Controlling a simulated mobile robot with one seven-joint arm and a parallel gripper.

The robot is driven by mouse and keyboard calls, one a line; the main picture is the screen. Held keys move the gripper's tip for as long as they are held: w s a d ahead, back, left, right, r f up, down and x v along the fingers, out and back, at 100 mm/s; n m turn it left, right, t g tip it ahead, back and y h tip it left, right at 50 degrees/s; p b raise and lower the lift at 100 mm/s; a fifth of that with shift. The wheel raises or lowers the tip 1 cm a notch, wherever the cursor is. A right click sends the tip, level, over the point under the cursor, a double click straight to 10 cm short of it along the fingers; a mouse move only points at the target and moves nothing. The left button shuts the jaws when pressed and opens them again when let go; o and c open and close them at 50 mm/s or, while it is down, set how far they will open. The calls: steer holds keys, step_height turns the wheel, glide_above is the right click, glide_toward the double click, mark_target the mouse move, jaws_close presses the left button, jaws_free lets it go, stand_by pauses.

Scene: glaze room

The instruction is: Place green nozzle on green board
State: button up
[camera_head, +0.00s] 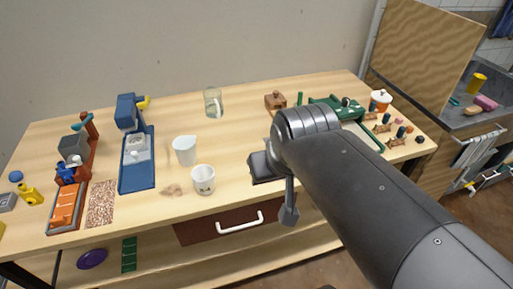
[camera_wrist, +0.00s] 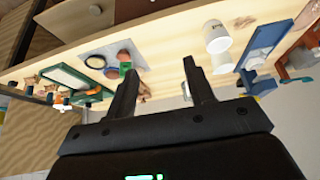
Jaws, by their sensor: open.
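My gripper (camera_wrist: 160,70) is open, with nothing held between its two dark fingers. It hangs over the front part of the table in the head view. A small green piece (camera_wrist: 124,69), perhaps the green nozzle, is by a reddish round piece on a grey mat (camera_wrist: 98,48), near one fingertip in the wrist view. A green-framed board with a pale panel (camera_wrist: 66,77) lies farther left there. In the head view the green board (camera_head: 345,106) is at the back right, partly behind my arm. A small upright green piece (camera_head: 299,98) stands left of it.
A white cup (camera_head: 203,179), a white jug (camera_head: 185,150) and a glass mug (camera_head: 213,102) stand mid-table. A blue machine (camera_head: 137,160) is at left. Small animal figures and an orange-lidded pot (camera_head: 380,100) crowd the right end. Bare wood lies between the mugs and my arm.

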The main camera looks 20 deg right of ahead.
steer(key=shift+s+a+f, duration=0.1)
steer(key=shift+s+a, duration=0.2)
steer(key=shift+s, duration=0.55)
steer(key=shift+c, duration=0.4)
steer(key=w+d+f+m+t, duration=0.1)
steer(key=w+d+f, duration=0.15)
steer(key=w, duration=0.45)
steer(key=w+d+f+m+t, duration=0.1)
steer(key=w+d+f, duration=0.15)
steer(key=w, duration=0.45)
steer(key=shift+w+d+f+m+t+h, duration=0.1)
steer(key=shift+w+d+f+m+h, duration=0.35)
steer(key=shift+w+d+f, duration=1.9)
steer(key=shift+w+d+f+m+t+h, duration=0.1)
steer(key=shift+w+d+f+m+h, duration=0.4)
steer(key=shift+w+d+f, duration=1.8)
steer(key=shift+w+d+f+m+t+h, duration=0.15)
steer(key=shift+w+d+f+h, duration=0.6)
steer(key=shift+w+d+f, duration=1.6)
steer(key=shift+w+a+r, duration=0.1)
steer(key=shift+a+r, duration=0.05)
steer(key=shift+a, duration=0.15)
